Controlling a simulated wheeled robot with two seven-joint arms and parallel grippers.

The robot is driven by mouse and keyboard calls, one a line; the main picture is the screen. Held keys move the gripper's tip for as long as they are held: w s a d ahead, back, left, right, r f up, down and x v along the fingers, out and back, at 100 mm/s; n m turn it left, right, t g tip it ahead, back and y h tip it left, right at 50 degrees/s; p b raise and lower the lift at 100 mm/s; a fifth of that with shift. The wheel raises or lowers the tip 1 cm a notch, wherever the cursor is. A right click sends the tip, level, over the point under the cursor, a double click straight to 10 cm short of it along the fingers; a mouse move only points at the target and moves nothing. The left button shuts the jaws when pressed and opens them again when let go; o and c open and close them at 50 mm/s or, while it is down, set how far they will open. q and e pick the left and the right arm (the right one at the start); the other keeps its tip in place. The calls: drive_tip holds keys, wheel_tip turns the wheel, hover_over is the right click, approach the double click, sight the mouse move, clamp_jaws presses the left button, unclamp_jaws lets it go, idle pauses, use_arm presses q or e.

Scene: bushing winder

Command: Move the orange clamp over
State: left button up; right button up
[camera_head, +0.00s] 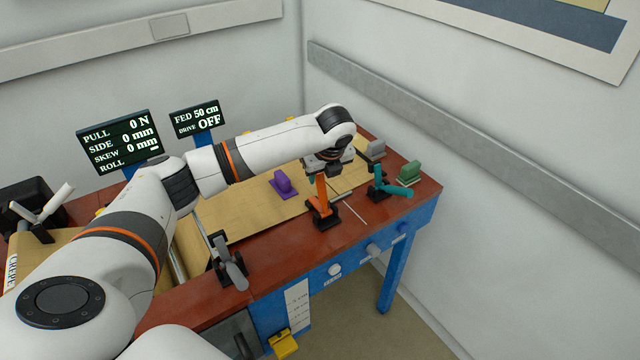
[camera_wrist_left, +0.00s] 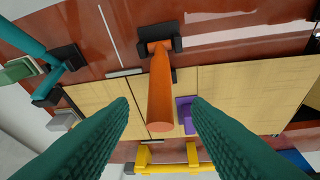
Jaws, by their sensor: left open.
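The orange clamp (camera_head: 322,203) stands on a dark base near the front edge of the red-brown table, beside the tan sheet. Its orange handle points up towards my left gripper (camera_head: 323,172). In the left wrist view the orange handle (camera_wrist_left: 160,92) lies between the two teal ribbed fingers of my left gripper (camera_wrist_left: 161,104). The fingers are apart, with a visible gap on both sides of the handle. The clamp's dark base (camera_wrist_left: 160,38) shows above the handle in that view. My right gripper is not in view.
A teal clamp (camera_head: 388,188), green block (camera_head: 409,173) and grey block (camera_head: 376,149) stand right of the orange clamp. A purple block (camera_head: 284,185) sits on the tan sheet (camera_head: 262,203) to its left. A grey-handled clamp (camera_head: 232,268) is at the front left.

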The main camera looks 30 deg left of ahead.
sight(320, 185)
use_arm(q)
drive_tip(key=x, duration=0.7)
drive_tip(key=shift+f+p, duration=0.25)
drive_tip(key=shift+p, duration=0.1)
clamp_jaws()
